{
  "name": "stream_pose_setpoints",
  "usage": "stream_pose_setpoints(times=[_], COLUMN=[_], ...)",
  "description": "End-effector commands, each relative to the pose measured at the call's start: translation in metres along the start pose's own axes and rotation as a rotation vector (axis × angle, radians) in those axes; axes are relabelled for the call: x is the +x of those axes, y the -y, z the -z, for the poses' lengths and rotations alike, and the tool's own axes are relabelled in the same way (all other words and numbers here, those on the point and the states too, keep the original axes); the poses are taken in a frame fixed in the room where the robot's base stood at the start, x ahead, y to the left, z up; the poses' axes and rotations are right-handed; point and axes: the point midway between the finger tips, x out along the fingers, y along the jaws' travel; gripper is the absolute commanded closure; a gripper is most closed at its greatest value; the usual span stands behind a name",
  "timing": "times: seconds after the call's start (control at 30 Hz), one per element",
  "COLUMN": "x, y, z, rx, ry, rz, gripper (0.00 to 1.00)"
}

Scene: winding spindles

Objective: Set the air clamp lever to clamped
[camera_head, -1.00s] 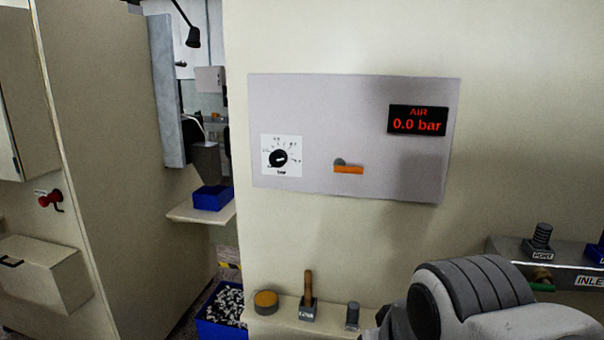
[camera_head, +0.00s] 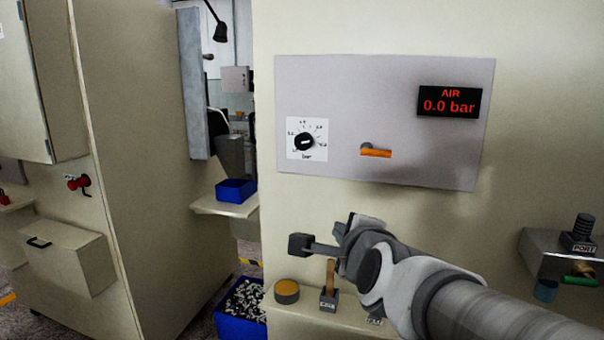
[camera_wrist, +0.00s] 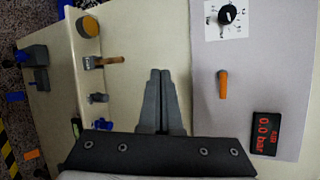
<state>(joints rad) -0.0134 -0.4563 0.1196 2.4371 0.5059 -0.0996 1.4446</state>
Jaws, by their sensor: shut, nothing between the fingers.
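Two levers show, and I cannot read a label that says which is the air clamp lever. An orange lever (camera_head: 378,153) on the grey wall panel (camera_head: 340,90) lies nearly level, pointing right from its grey pivot; it also shows in the wrist view (camera_wrist: 222,85). A wooden-handled lever (camera_head: 331,274) stands upright in a small grey labelled block on the shelf; it also shows in the wrist view (camera_wrist: 105,62). My gripper (camera_head: 353,219) is shut and empty, facing the wall below the panel. In the wrist view its closed fingers (camera_wrist: 161,72) lie between both levers, apart from them.
The panel carries a dial (camera_head: 305,141) and an air display (camera_head: 448,103) reading 0.0 bar. A round orange-topped button (camera_head: 286,290) sits left of the wooden lever.

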Motion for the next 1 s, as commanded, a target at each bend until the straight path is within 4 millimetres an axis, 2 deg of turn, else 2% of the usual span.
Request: stream_pose_setpoints(times=[0.23,0.5,0.7,1.0], x=[0.024,0.034,0.035,0.033], y=[0.02,0.037,0.043,0.045], z=[0.013,0.037,0.051,0.055], rx=[0.51,1.012,1.226,1.292], ry=[-0.02,0.006,0.037,0.051], rz=[0.207,0.443,0.559,0.598], gripper=[1.0,1.0,1.0,1.0])
